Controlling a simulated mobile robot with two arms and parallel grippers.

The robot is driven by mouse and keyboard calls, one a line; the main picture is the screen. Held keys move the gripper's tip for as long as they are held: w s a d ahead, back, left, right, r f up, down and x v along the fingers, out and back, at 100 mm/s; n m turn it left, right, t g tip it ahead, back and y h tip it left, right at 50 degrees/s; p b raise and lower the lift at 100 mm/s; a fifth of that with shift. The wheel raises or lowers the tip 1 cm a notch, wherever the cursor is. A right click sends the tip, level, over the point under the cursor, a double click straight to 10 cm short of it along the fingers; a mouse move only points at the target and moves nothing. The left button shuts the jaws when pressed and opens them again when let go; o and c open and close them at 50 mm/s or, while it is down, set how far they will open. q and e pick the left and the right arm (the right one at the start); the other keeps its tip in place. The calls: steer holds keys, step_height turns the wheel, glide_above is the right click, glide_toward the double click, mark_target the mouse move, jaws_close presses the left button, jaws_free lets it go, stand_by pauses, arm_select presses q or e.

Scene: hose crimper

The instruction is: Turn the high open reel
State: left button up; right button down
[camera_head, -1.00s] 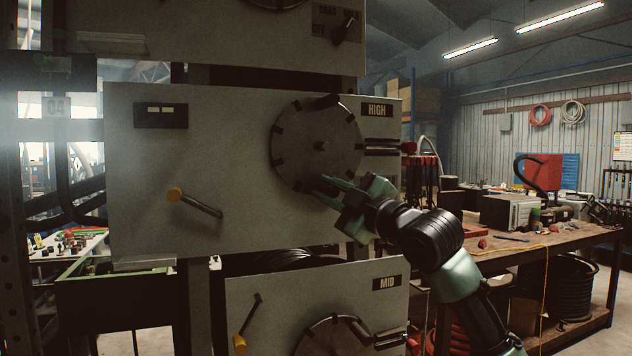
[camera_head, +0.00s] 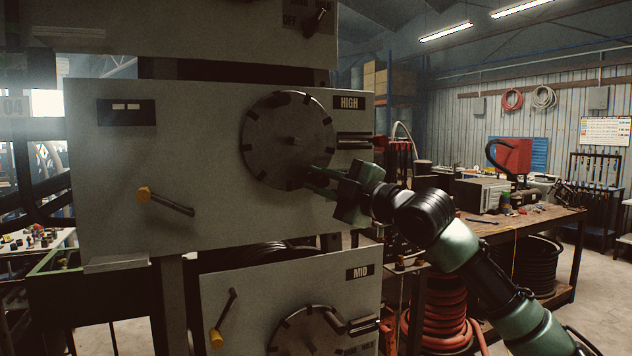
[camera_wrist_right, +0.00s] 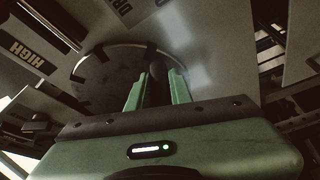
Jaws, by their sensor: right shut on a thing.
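The HIGH panel carries a round grey reel disc (camera_head: 285,140) with dark marks around its rim, to the left of the HIGH label (camera_head: 348,102). My right gripper (camera_head: 312,178) reaches in from the right at the disc's lower right edge. In the wrist view its two green fingers (camera_wrist_right: 154,88) are closed around a dark knob (camera_wrist_right: 156,72) in front of the disc (camera_wrist_right: 110,75). Where the knob joins the disc is hidden by the fingers. My left gripper is not in view.
A lever with a yellow end (camera_head: 165,200) sticks out on the left of the HIGH panel. The MID panel (camera_head: 250,300), with its own disc and lever, is below. A workbench (camera_head: 530,220) stands at the right, with coiled hoses beneath.

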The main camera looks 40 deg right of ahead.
steer(key=shift+s+d+r+p, duration=0.2)
steer(key=shift+d+r, duration=0.3)
steer(key=shift+s+d+r+p, duration=0.15)
steer(key=shift+s+d+r, duration=0.05)
steer(key=shift+d+r, duration=0.3)
steer(key=shift+a, duration=0.1)
steer(key=c, duration=1.3)
jaws_free()
steer(key=shift+w+a+f, duration=0.1)
steer(key=shift+w, duration=0.05)
steer(key=shift+w+a+f, duration=0.1)
steer(key=shift+a+f, duration=0.1)
steer(key=shift+a, duration=0.1)
steer(key=s+d+f+b, duration=0.1)
steer(key=s+b, duration=0.6)
steer(key=b, duration=0.1)
steer(key=shift+s+b, duration=0.35)
